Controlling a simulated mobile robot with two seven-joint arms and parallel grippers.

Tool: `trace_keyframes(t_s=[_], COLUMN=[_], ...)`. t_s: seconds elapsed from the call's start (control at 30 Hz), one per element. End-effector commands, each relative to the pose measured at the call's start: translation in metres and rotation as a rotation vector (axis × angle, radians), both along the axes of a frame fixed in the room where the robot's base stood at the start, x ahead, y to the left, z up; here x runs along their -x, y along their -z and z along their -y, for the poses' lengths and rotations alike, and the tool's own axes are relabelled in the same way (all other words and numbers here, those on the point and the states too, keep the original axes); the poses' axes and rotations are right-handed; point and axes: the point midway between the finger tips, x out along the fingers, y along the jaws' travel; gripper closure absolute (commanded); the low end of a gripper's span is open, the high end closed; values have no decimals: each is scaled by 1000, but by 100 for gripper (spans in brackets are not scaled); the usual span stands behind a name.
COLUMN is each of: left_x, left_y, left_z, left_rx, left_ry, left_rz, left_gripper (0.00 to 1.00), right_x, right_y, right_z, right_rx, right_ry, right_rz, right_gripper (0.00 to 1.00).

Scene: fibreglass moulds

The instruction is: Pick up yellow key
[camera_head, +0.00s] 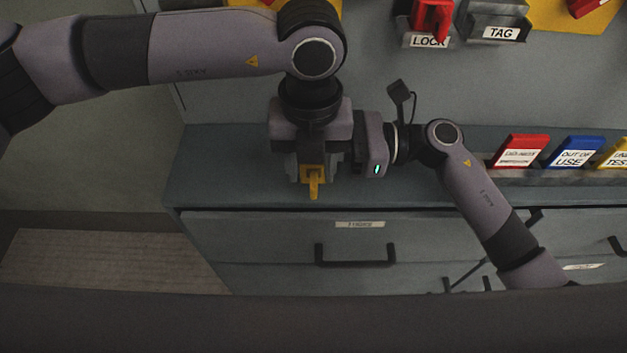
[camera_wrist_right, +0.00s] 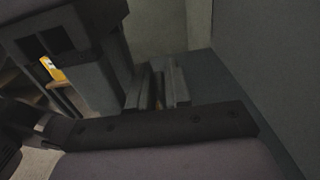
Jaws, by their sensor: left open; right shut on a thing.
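The yellow key (camera_head: 313,178) shows in the head view below my left gripper, over the grey-blue counter, with its narrow part hanging downward. My left gripper (camera_head: 311,172) points down with its fingers apart on either side of the key. My right gripper (camera_wrist_right: 158,90) comes in from the right, and its fingertips are hidden behind the left one in the head view. In the right wrist view its fingers are close together with a thin yellowish strip between them, which looks like part of the key. A yellow patch also shows by the left gripper there.
The counter (camera_head: 225,165) has free room at its left. A rack at the right holds red (camera_head: 520,150), blue (camera_head: 574,151) and yellow (camera_head: 613,152) tags. Drawers with black handles (camera_head: 355,262) lie below. A red lock (camera_head: 432,18) hangs on the back panel.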

Motion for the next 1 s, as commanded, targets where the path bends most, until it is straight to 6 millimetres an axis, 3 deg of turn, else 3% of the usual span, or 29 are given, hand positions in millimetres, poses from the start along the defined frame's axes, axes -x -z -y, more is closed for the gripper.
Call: trace_keyframes(t_s=[0.27,0.5,0.57,0.63,0.67,1.0], left_x=[-2,-2,-2,-2,-2,-1], left_y=[40,43,43,43,43,41], left_z=[3,3,3,3,3,3], left_rx=[-1,1,1,1,1,1], left_ry=[-1,0,0,0,0,0], left_rz=[-2,-1,-1,-1,-1,0], left_gripper=[57,57,74,96,100,100], right_x=[0,0,0,0,0,0], right_y=[0,0,0,0,0,0], right_z=[0,0,0,0,0,0], right_rx=[-1,-1,-1,-1,-1,0], right_ry=[0,0,0,0,0,0], right_rz=[0,0,0,0,0,0], right_gripper=[100,100,100,100,100,100])
